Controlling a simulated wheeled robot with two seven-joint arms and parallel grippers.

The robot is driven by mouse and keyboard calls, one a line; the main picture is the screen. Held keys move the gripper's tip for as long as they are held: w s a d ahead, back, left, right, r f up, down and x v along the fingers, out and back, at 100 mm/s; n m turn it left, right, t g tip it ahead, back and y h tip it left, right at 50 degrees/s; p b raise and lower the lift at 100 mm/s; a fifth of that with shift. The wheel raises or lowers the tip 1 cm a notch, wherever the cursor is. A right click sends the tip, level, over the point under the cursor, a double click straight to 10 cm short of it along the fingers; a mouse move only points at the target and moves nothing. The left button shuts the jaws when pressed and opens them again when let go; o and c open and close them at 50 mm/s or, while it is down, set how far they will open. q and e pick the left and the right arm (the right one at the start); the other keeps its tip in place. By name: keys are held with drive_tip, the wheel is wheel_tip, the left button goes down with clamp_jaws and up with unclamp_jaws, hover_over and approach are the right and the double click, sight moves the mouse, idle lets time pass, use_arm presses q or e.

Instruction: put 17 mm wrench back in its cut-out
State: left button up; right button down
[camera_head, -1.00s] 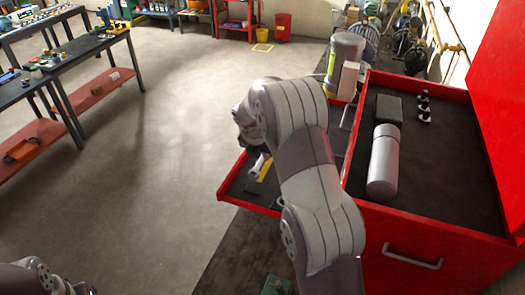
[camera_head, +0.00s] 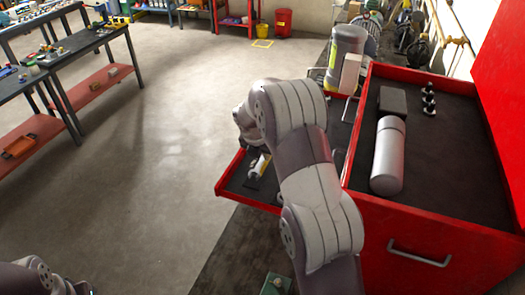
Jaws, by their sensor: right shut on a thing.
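My right gripper (camera_head: 259,166) is low over the open drawer with a dark liner (camera_head: 235,181), left of the red cabinet. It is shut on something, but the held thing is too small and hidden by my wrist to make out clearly. I take it to be the wrench, but its size mark cannot be read. A small dark shape shows just below the fingers, and I cannot tell whether it is a cut-out. My right arm covers much of the drawer. Only part of my left arm shows at the bottom left; its fingers are out of the picture.
The red cabinet's top (camera_head: 450,170) holds a grey cylinder (camera_head: 388,155), a dark box (camera_head: 393,101) and small dark pieces (camera_head: 429,98). A larger grey canister (camera_head: 346,55) stands behind the drawer. Workbenches (camera_head: 85,42) stand at the left. The floor between is clear.

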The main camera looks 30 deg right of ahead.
drive_tip(key=shift+s+a+f, duration=0.15)
drive_tip(key=shift+s+f, duration=0.05)
idle(0.6)
drive_tip(key=shift+f, duration=0.5)
drive_tip(key=c, duration=1)
unclamp_jaws()
drive_tip(key=shift+r, duration=0.1)
